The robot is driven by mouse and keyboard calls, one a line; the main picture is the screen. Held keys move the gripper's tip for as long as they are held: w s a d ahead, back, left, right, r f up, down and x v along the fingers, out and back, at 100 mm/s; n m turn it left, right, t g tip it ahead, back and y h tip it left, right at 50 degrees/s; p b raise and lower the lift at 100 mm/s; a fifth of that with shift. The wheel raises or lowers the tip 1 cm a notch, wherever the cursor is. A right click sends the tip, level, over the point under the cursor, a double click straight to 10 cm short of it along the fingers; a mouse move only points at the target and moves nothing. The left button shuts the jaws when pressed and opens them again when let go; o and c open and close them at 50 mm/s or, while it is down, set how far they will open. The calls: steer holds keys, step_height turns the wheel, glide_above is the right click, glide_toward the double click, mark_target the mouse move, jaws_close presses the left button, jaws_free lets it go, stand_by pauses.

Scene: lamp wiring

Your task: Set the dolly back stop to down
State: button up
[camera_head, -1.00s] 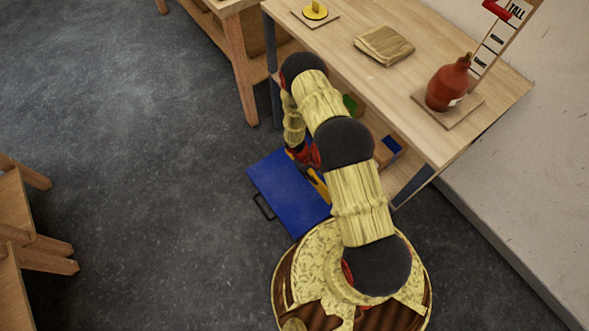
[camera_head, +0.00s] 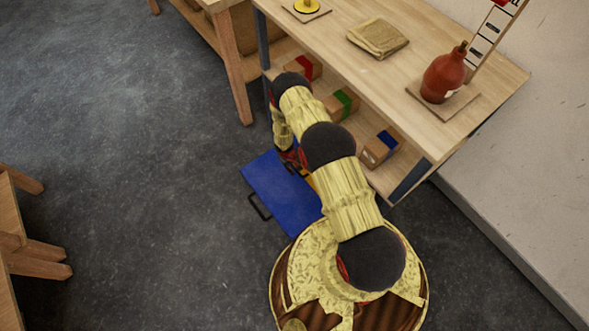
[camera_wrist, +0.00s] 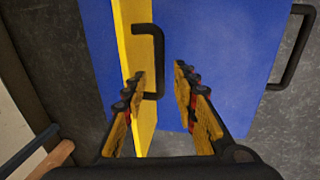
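The dolly is a flat blue platform (camera_head: 275,190) on the floor beside the workbench; it fills much of the wrist view (camera_wrist: 232,60). Its back stop is a narrow yellow panel (camera_wrist: 133,45), seen nearly edge-on from above and apparently standing up from the blue deck. A black bar handle (camera_wrist: 158,55) sticks out from the panel's right side. My gripper (camera_wrist: 163,85) is open, with the handle's lower end between its fingers, closer to the left finger. The left finger overlaps the yellow panel; I cannot tell whether they touch. In the head view, my arm mostly hides the back stop.
A black handle (camera_head: 258,207) is on the dolly's outer edge. The workbench (camera_head: 335,15) stands close behind, its lower shelf holding boxes with red (camera_head: 305,66), green (camera_head: 343,103) and blue (camera_head: 380,148) marks. The floor (camera_head: 150,190) to the left is clear.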

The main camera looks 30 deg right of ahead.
steer(key=shift+d+f, duration=0.15)
steer(key=shift+f, duration=0.5)
steer(key=c, duration=0.3)
steer(key=c, duration=0.4)
jaws_close()
